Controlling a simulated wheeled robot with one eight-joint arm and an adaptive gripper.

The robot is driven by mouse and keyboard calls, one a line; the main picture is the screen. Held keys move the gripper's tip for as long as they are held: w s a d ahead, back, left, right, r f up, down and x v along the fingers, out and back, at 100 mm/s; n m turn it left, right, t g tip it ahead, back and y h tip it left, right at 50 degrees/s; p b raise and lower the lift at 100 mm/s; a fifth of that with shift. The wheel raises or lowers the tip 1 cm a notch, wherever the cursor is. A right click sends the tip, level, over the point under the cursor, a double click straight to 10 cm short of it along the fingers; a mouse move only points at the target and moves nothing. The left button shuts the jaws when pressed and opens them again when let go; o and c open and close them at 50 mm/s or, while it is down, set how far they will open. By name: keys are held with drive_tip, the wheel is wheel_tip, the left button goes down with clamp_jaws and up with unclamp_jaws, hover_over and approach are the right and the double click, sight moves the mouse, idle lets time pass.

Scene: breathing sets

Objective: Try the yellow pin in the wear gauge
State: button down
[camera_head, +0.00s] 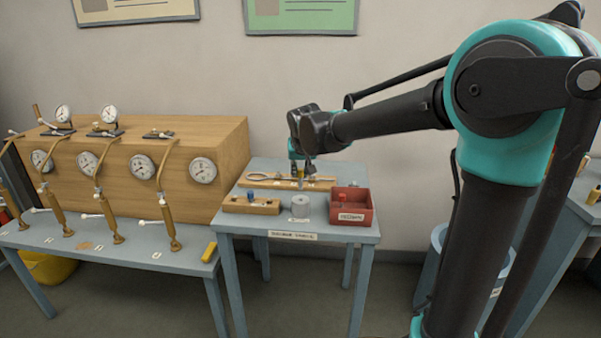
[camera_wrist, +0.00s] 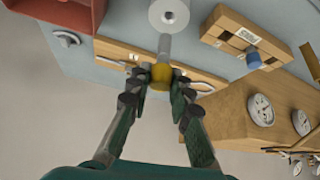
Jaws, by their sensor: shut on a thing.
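My gripper (camera_wrist: 160,78) is shut on the yellow pin (camera_wrist: 161,76). It grips the yellow head, and a grey shank (camera_wrist: 165,47) points toward a grey cylinder with a central hole (camera_wrist: 169,13). The cylinder also shows in the head view (camera_head: 300,207), at the front of the small table. In the head view, my gripper (camera_head: 301,170) is over the wooden rack (camera_head: 262,183) at the back, with yellow just visible between its fingers. I cannot tell whether the shank's tip touches anything. No label marks the wear gauge clearly; the cylinder may be it.
A wooden block (camera_head: 262,207) with a blue pin (camera_head: 250,197) stands left of the cylinder. A red labelled bin (camera_head: 364,217) stands right of it. The bench on the left (camera_head: 150,258) carries a wooden gauge cabinet (camera_head: 225,140) with brass hoses.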

sight(301, 180)
drive_tip(key=shift+f, duration=0.1)
drive_tip(key=shift+f, duration=1.65)
drive_tip(key=shift+f, duration=0.4)
idle(0.6)
drive_tip(key=shift+r, duration=2.15)
